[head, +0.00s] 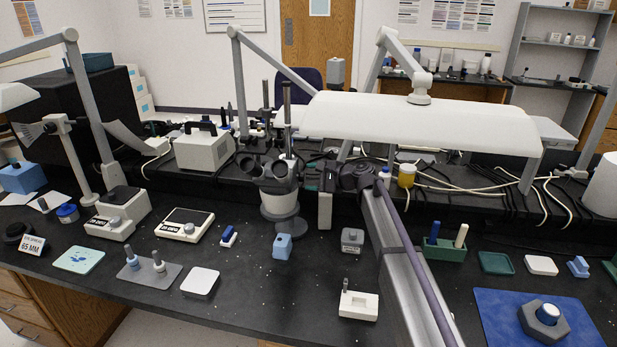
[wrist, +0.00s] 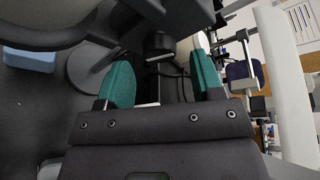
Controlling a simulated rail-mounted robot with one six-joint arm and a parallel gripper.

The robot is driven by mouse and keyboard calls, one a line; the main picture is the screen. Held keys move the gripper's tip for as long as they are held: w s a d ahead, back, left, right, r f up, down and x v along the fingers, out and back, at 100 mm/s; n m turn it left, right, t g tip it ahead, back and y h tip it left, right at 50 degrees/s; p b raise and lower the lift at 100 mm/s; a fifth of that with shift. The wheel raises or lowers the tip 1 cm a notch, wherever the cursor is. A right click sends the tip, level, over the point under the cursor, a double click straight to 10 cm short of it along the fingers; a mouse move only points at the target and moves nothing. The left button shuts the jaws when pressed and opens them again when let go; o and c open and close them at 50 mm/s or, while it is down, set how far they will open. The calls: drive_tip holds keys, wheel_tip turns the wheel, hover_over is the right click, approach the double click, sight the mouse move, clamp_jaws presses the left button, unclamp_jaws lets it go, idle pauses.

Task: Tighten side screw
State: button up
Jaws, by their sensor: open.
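My gripper (head: 316,178) is beside the microscope (head: 278,183) in the head view. In the wrist view my gripper (wrist: 161,74) shows two green fingers, wide apart, with nothing held between them. A green holder (head: 448,253) carries a blue upright handle (head: 435,233) and a cream upright handle (head: 461,235). I cannot make out which part is the side screw.
A white holder with a grey peg (head: 358,305) stands left of my arm. A blue block (head: 282,247) and a grey block (head: 352,240) stand nearer the middle. A grey plate (head: 140,277) bears two pegs. A white lamp (head: 425,122) hangs above. Bare bench lies between the items.

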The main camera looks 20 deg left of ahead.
drive_tip(key=p+v, duration=0.2)
drive_tip(key=v, duration=0.7)
drive_tip(key=shift+c, duration=0.2)
